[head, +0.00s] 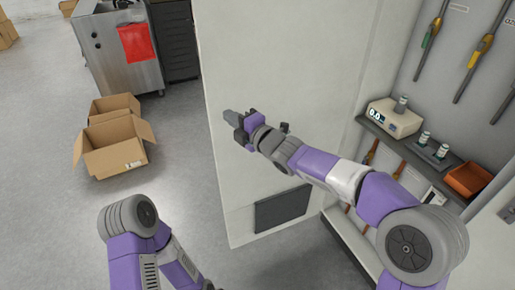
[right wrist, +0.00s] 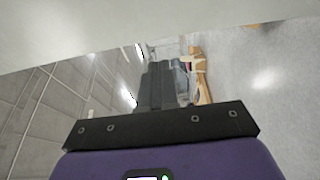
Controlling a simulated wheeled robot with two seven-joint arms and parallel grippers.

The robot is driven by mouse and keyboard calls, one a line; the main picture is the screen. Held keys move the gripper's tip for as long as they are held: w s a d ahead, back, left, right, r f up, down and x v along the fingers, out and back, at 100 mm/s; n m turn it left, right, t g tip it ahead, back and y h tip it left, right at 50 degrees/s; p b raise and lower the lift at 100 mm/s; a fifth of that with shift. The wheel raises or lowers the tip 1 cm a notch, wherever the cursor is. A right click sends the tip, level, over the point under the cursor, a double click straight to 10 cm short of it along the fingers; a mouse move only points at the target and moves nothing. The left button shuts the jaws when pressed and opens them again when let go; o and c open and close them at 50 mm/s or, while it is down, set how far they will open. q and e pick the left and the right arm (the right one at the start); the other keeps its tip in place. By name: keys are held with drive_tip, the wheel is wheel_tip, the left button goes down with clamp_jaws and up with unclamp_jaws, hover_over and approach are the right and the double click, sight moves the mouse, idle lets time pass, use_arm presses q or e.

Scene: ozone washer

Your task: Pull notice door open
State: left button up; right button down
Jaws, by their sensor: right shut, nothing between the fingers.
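The notice door appears to be the tall pale panel (head: 285,60) with a dark vent at its lower part. It stands in the middle of the head view, and shelving shows to its right. My right gripper (head: 230,117) is shut and empty in front of the door's face, near its left edge. Whether it touches the door cannot be told. In the right wrist view its dark fingers (right wrist: 165,85) are together, and a pale panel (right wrist: 130,30) crosses the top. No handle or notice can be made out. My left gripper is out of view.
Shelves on the right hold a small display device (head: 392,118), small bottles and an orange bin (head: 467,180). Tools hang above them. Open cardboard boxes (head: 112,145) and a steel cabinet (head: 125,55) stand on the left. Grey floor (head: 175,190) is clear between the boxes and the door.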

drive_tip(key=s+d, duration=0.4)
drive_tip(key=s, duration=0.4)
drive_tip(key=s+d+f+m+g+h+p, duration=0.1)
drive_tip(key=d+f+m+g+h, duration=0.15)
drive_tip(key=f+m, duration=0.6)
drive_tip(key=s+d+f+m+g+h+p, duration=0.1)
drive_tip(key=d+f+m+h, duration=0.2)
drive_tip(key=f, duration=1)
drive_tip(key=s+d+f+m+g+h+p, duration=0.15)
drive_tip(key=d+f+m, duration=0.3)
drive_tip(key=f, duration=0.65)
use_arm(q)
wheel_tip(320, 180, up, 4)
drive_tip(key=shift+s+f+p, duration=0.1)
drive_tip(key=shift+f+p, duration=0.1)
drive_tip(key=shift+p, duration=0.2)
use_arm(e)
drive_tip(key=s+d+f+m+g+h, duration=0.1)
drive_tip(key=s+d+f+m+g, duration=0.1)
drive_tip(key=s+f+m, duration=0.5)
drive_tip(key=s+d+f+m+g, duration=0.3)
drive_tip(key=s+f, duration=0.6)
drive_tip(key=s, duration=0.6)
drive_tip(key=m+g, duration=0.2)
drive_tip(key=m, duration=0.1)
drive_tip(key=shift+f+m+h, duration=0.4)
